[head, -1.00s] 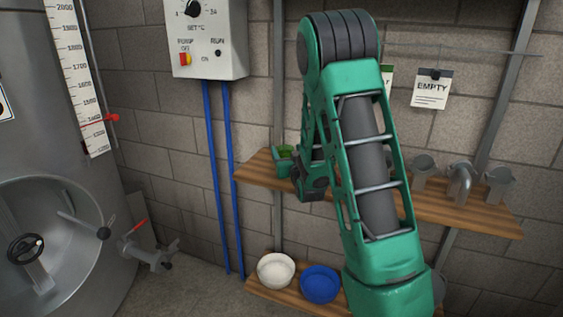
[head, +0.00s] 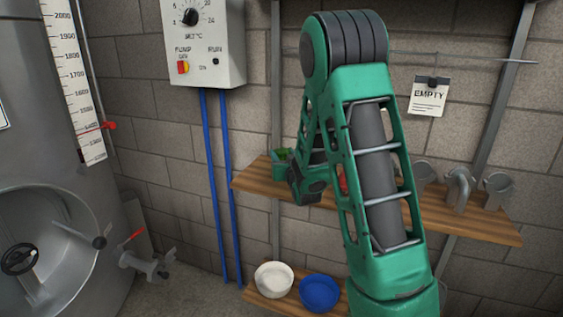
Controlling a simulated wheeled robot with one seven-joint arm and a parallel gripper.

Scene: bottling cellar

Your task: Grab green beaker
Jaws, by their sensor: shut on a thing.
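No green beaker can be made out for certain. A small teal-green container (head: 280,168) with bright green contents stands near the left end of the upper wooden shelf, partly covered by my arm; I cannot tell whether it is the beaker. My green arm rises in front of the shelf and bends down again, with its dark wrist just right of that container. The jaws of my gripper are hidden behind my arm, and so is anything between them.
The upper wooden shelf (head: 470,225) carries grey metal fittings (head: 458,188) on the right. A red thing (head: 343,181) shows through my arm. Below are a white bowl (head: 273,279) and blue bowl (head: 319,293). A steel tank (head: 35,130) stands left.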

